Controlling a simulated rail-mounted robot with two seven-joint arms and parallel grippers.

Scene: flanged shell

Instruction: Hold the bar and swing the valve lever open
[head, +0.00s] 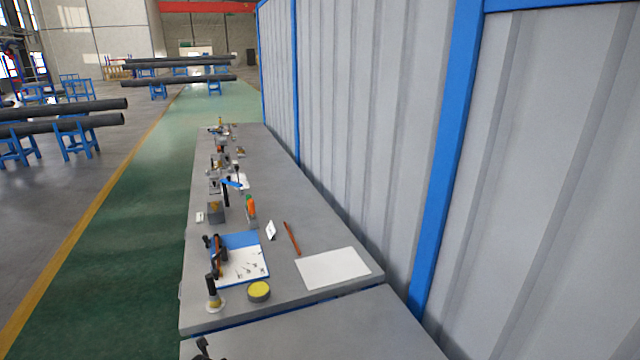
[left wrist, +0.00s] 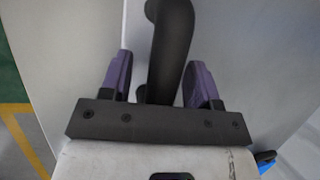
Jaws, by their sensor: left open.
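A thick black curved bar (left wrist: 172,50) rises in the middle of the left wrist view, in front of a plain grey surface. My left gripper (left wrist: 158,78) is open, with one purple finger on each side of the bar. I cannot tell whether either finger touches it. A dark piece (head: 202,347), cut off by the bottom edge of the head view, may be part of the same bar. No valve lever can be made out for certain; a small blue part (left wrist: 265,157) shows at the lower right of the left wrist view. My right gripper is not in view.
A long grey bench (head: 330,240) runs away along a corrugated wall (head: 380,110). It carries a blue board with a white sheet (head: 245,262), a yellow-topped round tin (head: 259,291), a white sheet (head: 333,269) and several small tools. A green walkway (head: 130,220) lies free at left.

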